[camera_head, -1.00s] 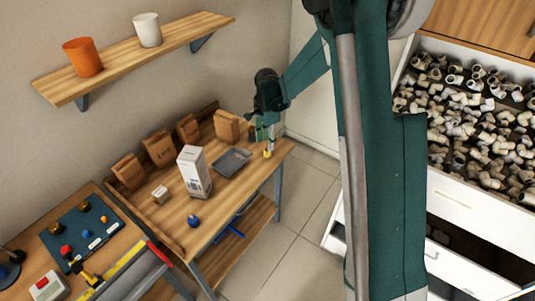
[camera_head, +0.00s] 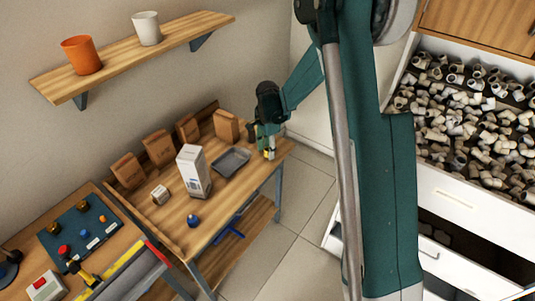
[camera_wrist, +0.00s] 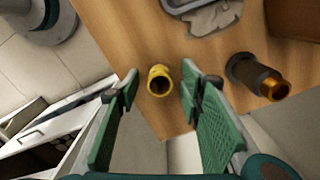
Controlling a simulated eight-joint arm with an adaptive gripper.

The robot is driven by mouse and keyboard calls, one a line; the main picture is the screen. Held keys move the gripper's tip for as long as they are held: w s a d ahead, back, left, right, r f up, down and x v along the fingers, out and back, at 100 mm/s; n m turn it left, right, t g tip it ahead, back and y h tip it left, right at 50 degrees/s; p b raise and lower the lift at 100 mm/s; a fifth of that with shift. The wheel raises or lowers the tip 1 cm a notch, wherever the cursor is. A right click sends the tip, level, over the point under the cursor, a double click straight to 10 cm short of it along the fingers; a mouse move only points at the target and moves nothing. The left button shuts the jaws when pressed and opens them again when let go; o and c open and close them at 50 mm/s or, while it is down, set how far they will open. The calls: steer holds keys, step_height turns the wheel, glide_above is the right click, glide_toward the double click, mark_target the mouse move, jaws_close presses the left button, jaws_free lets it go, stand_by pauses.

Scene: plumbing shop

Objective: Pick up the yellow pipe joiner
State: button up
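The yellow pipe joiner (camera_wrist: 159,80) stands on the wooden bench top near its edge, its round opening facing the wrist camera. It also shows small in the head view (camera_head: 269,154), partly hidden by my gripper. My gripper (camera_wrist: 160,88) is open, with one green finger on each side of the joiner and a visible gap on both sides. In the head view my gripper (camera_head: 266,148) is low over the right end of the bench.
A dark cylindrical fitting with a brass end (camera_wrist: 258,77) lies right of my gripper. A grey tray (camera_wrist: 190,5) is behind. In the head view, a white box (camera_head: 194,172), several cardboard boxes and a blue round item (camera_head: 193,220) share the bench (camera_head: 222,198).

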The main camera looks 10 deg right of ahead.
steer(key=shift+c, duration=0.2)
stand_by(0.4)
steer(key=c, duration=0.7)
steer(key=shift+r+p, duration=0.75)
steer(key=shift+r, duration=4.2)
